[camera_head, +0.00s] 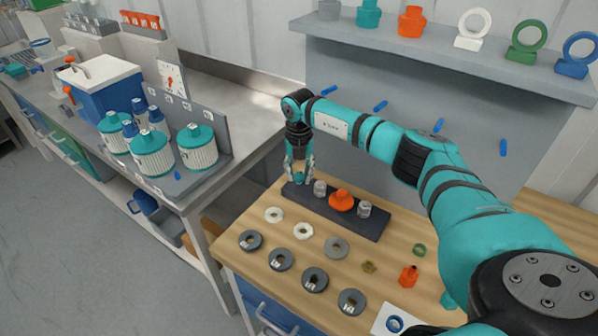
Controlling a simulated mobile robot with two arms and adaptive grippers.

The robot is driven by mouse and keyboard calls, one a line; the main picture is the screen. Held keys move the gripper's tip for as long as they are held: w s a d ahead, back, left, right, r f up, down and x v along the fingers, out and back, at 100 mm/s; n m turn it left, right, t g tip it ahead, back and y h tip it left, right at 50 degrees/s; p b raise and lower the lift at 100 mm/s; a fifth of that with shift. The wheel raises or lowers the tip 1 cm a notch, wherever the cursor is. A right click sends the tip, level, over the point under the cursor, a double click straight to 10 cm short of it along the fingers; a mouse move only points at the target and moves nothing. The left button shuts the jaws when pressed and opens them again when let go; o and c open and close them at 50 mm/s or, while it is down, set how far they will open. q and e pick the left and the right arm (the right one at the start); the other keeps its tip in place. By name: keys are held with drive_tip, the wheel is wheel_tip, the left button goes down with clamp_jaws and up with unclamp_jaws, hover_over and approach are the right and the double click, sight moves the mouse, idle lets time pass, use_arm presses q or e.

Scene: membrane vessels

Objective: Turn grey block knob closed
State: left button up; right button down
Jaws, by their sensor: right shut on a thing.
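A long dark grey block (375,226) lies on the wooden bench top. A small teal knob (299,179) sits at its left end. To the right along the block stand a pale grey fitting (320,188), an orange piece (342,201) and another pale grey fitting (365,209). My right gripper (299,173) points straight down over the left end of the block, with its fingers shut around the teal knob. The fingers partly hide the knob, and its turn position cannot be told. My left gripper is not in view.
Several rings and discs, such as a dark grey disc (315,280), lie on the wooden bench (240,268) in front of the block. A small orange bottle (408,276) stands to the right. A wall shelf (440,44) holds rings and fittings. Ribbed teal-lidded vessels (152,155) stand on the left bench.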

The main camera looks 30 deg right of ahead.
sight(299, 175)
drive_tip(key=shift+w+r, duration=0.15)
drive_tip(key=shift+r, duration=0.1)
drive_tip(key=c, duration=1.2)
unclamp_jaws()
drive_tip(key=shift+o, duration=0.9)
drive_tip(key=shift+f, duration=0.15)
wheel_tip(299, 175, up, 12)
drive_tip(key=shift+s+f, duration=0.1)
drive_tip(key=shift+s, duration=0.1)
